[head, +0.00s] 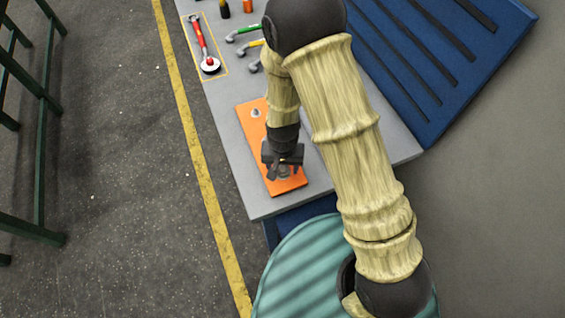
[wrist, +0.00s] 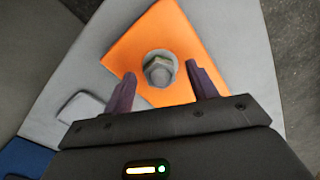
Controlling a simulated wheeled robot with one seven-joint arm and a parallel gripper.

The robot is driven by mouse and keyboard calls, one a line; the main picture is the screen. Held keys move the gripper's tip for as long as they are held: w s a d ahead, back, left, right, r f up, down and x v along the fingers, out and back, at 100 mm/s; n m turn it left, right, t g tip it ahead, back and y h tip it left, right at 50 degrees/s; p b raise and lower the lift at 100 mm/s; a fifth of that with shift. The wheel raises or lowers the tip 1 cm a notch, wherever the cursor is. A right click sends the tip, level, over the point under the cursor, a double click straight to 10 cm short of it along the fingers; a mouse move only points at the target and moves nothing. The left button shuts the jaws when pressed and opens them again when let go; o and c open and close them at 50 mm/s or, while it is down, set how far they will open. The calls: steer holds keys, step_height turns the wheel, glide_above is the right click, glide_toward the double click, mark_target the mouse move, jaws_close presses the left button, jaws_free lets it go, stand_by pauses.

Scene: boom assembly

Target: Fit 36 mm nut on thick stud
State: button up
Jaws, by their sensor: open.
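An orange plate (head: 291,187) lies on the grey bench, and it also shows in the wrist view (wrist: 190,38). In the wrist view a grey hex nut (wrist: 158,70) sits on a round base on the plate, around what looks like a stud end. I cannot tell its size or how far it is threaded. My gripper (head: 284,173) is over the plate's near end, pointing down. Its two dark purple fingers are open in the wrist view (wrist: 160,70), one either side of the nut with gaps. A small grey fitting (head: 255,113) stands on the plate's far end.
The grey bench (head: 225,125) carries a red-handled tool (head: 203,45) in a yellow outline and several coloured-handled tools farther back. A blue slotted panel (head: 440,60) rises at the right. A light grey block (wrist: 82,106) is left of the plate in the wrist view.

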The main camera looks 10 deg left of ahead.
steer(key=shift+r, duration=0.1)
step_height(320, 180, up, 17)
steer(key=b, duration=0.1)
stand_by(0.6)
steer(key=shift+r, duration=0.1)
steer(key=s+d+r+m+t, duration=0.1)
steer(key=d+r+t, duration=0.1)
steer(key=d, duration=2)
steer(key=shift+s+r+t, duration=0.2)
steer(key=shift+r+t, duration=0.1)
steer(key=shift+r, duration=0.3)
